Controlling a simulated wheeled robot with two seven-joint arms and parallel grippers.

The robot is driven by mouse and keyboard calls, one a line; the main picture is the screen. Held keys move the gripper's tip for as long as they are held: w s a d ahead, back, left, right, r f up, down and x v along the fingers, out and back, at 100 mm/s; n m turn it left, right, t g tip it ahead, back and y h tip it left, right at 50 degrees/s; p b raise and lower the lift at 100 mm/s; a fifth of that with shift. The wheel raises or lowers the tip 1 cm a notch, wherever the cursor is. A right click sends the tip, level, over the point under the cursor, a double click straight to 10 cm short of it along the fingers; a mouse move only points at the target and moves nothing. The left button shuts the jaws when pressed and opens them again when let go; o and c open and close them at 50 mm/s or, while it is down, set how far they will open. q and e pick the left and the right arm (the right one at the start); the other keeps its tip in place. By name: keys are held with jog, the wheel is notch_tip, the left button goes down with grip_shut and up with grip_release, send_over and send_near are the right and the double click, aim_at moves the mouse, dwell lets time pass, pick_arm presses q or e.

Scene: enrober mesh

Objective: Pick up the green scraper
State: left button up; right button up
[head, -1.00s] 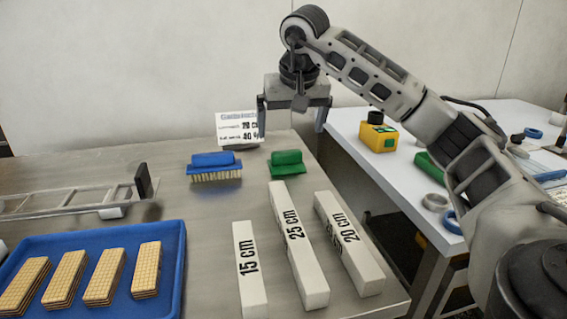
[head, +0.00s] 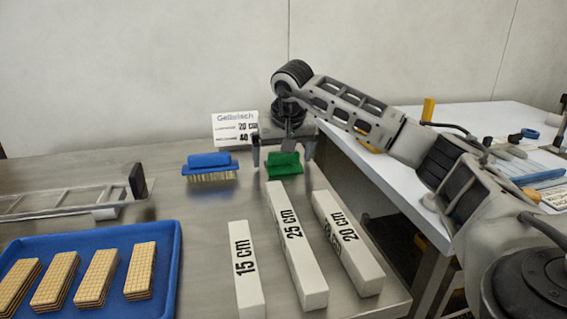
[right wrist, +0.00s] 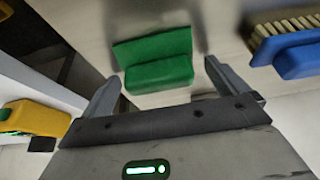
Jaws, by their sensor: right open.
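The green scraper (head: 284,165) lies on the steel table, between the blue brush and the table's right edge. In the right wrist view the scraper (right wrist: 157,62) lies just beyond and between the fingers, with its thick handle toward the gripper. My right gripper (head: 282,158) is open above the scraper, its fingers on either side. The right wrist view shows the same open gripper (right wrist: 160,82) with nothing held between its fingers. My left gripper is not in view.
A blue brush (head: 210,167) lies left of the scraper. A white sign (head: 232,128) stands behind. White length blocks (head: 246,270) lie in front. A blue tray (head: 165,270) of wafers is at the front left. A white table (head: 400,190) stands at the right.

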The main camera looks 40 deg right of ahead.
jog(key=c, duration=1.1)
jog(key=shift+r, duration=0.45)
notch_tip(320, 180, up, 2)
jog(key=shift+r+p, duration=0.25)
jog(key=shift+p, duration=0.2)
jog(key=s+a+r+p, duration=0.2)
jog(key=s+a+r, duration=0.7)
jog(key=s, duration=0.1)
jog(key=shift+a+r, duration=0.35)
jog(key=shift+s, duration=0.1)
